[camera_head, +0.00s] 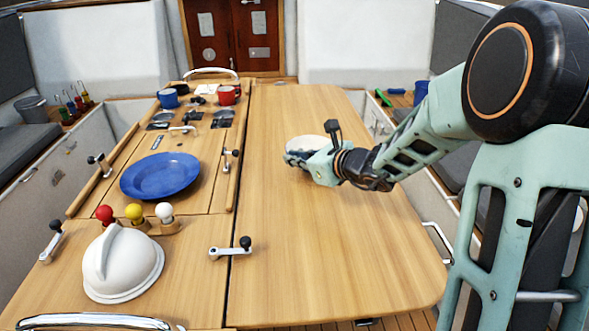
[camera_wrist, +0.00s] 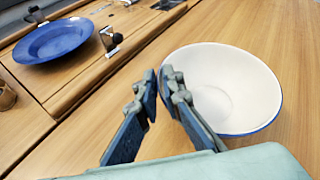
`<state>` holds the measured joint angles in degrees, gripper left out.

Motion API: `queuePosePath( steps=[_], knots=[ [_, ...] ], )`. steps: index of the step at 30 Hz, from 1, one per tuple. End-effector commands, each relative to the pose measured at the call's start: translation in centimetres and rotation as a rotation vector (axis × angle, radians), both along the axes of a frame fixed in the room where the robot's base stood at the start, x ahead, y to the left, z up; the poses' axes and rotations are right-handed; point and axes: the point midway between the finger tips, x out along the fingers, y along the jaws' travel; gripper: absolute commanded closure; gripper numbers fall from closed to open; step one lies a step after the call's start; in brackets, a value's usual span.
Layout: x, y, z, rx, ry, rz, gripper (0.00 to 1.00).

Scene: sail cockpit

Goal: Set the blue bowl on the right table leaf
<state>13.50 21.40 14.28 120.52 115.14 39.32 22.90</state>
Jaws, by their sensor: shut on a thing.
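The blue bowl (camera_head: 304,143) has a white inside and a blue rim, and it is at the right table leaf (camera_head: 320,255). In the wrist view the bowl (camera_wrist: 235,85) sits upright to the right of the fingers, over bare wood. My gripper (camera_head: 303,164) is shut on the bowl's near rim; in the wrist view its two fingertips (camera_wrist: 163,80) pinch the left side of that rim. The fingers hide part of the rim. I cannot tell whether the bowl's base touches the leaf or hangs just above it.
A blue plate (camera_head: 160,176) lies on the left table part. A white dome-shaped thing (camera_head: 122,262) and several coloured knobs (camera_head: 134,212) are nearer. A red mug (camera_head: 228,95) and a blue mug (camera_head: 168,98) stand at the back. The right leaf is otherwise clear.

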Motion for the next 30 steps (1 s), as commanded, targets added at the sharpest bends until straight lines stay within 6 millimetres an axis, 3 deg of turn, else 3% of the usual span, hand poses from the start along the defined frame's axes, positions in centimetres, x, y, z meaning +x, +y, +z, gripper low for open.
queuePosePath(
  steps=[1, 4, 17, 18, 23, 30],
  knots=[
    [0.0, 0.0, -1.3, 0.001, 0.001, 0.0, 1.0],
    [0.0, 0.0, -2.3, 0.002, 0.0, -0.001, 1.0],
    [0.0, 0.0, -2.7, 0.001, -0.002, -0.001, 1.0],
    [-0.1, -0.1, -2.8, 0.001, 0.001, -0.002, 0.92],
    [-0.1, -0.1, -2.6, 0.001, 0.001, -0.002, 0.75],
    [-0.1, -0.1, -2.6, 0.001, 0.001, -0.002, 0.75]
  ],
)
